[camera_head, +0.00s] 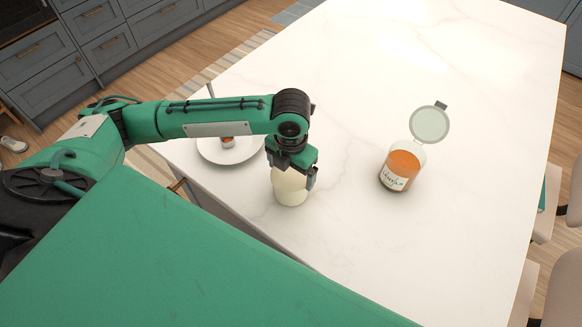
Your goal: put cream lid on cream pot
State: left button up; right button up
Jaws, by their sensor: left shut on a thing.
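The cream pot (291,197) stands upright on the white counter, near its front edge. My left gripper (292,177) points down right over the pot. Its jaws are shut on the cream lid (290,181), at the top of the pot. Lid and pot are nearly the same colour and look like one pale cylinder. I cannot tell whether the lid sits fully down on the rim. The gripper hides the top of the lid. My right gripper is not in view.
A glass jar (399,168) with orange contents and a raised lid stands to the right. A white plate (243,157) with a small cup on it lies left, partly behind my arm. The counter (350,85) is clear at the back and front right.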

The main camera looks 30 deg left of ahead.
aim_at(291, 174)
pick_arm(q)
jog(key=shift+f, duration=0.15)
jog(key=o, duration=0.8)
jog(key=shift+f, duration=0.1)
notch_tip(291, 174, up, 13)
jog(key=b, duration=0.2)
jog(key=shift+f, duration=0.1)
